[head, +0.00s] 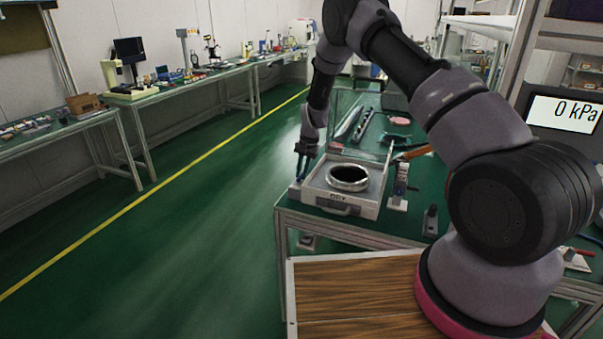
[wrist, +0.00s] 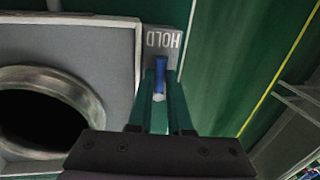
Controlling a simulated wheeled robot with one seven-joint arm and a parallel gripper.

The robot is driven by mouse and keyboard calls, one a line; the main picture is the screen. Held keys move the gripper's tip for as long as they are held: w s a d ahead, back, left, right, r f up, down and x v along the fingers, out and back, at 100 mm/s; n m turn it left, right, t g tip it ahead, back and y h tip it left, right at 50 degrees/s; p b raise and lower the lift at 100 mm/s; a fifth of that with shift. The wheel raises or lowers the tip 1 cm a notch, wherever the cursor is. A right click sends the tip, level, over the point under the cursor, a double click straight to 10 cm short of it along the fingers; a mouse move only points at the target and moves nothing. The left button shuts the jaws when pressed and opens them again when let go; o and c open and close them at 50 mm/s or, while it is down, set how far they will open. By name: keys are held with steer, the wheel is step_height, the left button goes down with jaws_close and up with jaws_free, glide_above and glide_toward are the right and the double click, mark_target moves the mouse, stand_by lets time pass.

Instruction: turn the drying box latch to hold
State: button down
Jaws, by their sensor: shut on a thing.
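The drying box (head: 368,208) is a pale, shallow box marked DRY, standing at the near left corner of the green bench. A dark-centred metal ring (head: 348,178) sits in it and also shows in the wrist view (wrist: 88,95). The latch is a blue lever (wrist: 160,68) on a grey plate (wrist: 150,38) lettered HOLD, beside the box wall. The lever's far end points towards the lettering. My gripper (wrist: 160,88) is shut on the lever, one finger on each side. In the head view my gripper (head: 303,172) is at the box's left side.
A clear raised panel (head: 345,112) stands behind the box. Tools and a small upright fixture (head: 399,185) are close on its right. A pressure display (head: 563,113) reads 0 kPa. The green floor (head: 190,225) left of the bench is open.

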steer(key=c, duration=0.8)
jaws_free()
steer(key=shift+d, duration=0.1)
steer(key=shift+c, duration=0.2)
steer(key=shift+a+f+m, duration=0.1)
steer(key=shift+a+m, duration=0.25)
steer(key=shift+m, duration=0.75)
steer(key=m, duration=0.2)
steer(key=a+m, duration=0.1)
steer(key=shift+w+t+h, duration=0.25)
steer(key=shift+t+h, duration=0.05)
steer(key=shift+t, duration=0.1)
step_height(320, 180, up, 11)
steer(key=s+d+m, duration=0.1)
steer(key=s+d+r+m, duration=0.2)
steer(key=s+d+r, duration=0.2)
steer(key=d+r, duration=0.3)
steer(key=s+d+r+m+y, duration=0.1)
steer(key=s+d+r+m, duration=0.2)
steer(key=d+r, duration=0.4)
steer(key=shift+s+d+r+t, duration=0.25)
steer(key=shift+s+r+t, duration=0.15)
